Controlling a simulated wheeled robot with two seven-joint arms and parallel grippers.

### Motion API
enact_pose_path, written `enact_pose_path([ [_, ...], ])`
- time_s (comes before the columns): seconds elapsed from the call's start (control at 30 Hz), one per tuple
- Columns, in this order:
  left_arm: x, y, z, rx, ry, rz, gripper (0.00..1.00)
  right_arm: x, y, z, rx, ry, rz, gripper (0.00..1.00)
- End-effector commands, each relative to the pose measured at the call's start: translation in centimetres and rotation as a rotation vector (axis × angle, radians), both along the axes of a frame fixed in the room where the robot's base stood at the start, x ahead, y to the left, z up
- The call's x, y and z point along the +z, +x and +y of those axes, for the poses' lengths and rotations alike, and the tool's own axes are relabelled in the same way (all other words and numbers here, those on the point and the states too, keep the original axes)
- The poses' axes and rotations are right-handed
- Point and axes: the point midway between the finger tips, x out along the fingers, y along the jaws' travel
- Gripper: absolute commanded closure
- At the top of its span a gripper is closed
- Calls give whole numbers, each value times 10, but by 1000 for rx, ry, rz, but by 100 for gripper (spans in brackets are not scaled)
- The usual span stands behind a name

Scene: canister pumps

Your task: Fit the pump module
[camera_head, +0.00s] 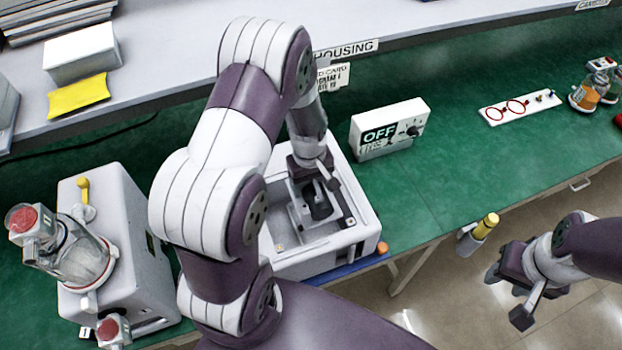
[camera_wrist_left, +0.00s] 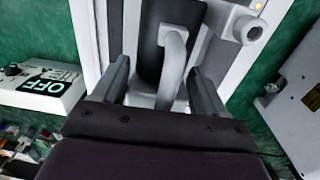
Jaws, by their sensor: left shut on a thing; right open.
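The white housing (camera_head: 368,236) stands on the green bench, with an open recess in its top. My left gripper (camera_head: 314,180) reaches down over the recess. In the left wrist view my left gripper (camera_wrist_left: 163,88) is shut on the pale curved handle (camera_wrist_left: 173,62) of the dark pump module (camera_wrist_left: 152,35). The dark part low in the recess (camera_head: 318,206) is partly hidden by my gripper and arm. I cannot tell how deep the module sits. My right gripper (camera_head: 508,293) is open and empty over the floor, off the bench's front edge.
A white switch box reading OFF (camera_head: 390,130) stands right of the housing. A white machine with a glass canister (camera_head: 82,255) stands at left. A white card with red rings (camera_head: 520,106) and small jars (camera_head: 588,94) lie far right. A shelf runs behind.

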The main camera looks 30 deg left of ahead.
Motion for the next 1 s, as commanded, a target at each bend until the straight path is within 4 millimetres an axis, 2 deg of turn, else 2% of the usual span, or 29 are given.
enact_pose_path([
  [1.0,-79,3,-2,1,1,-2,89,-58,0,0,0,0,0,57],
])
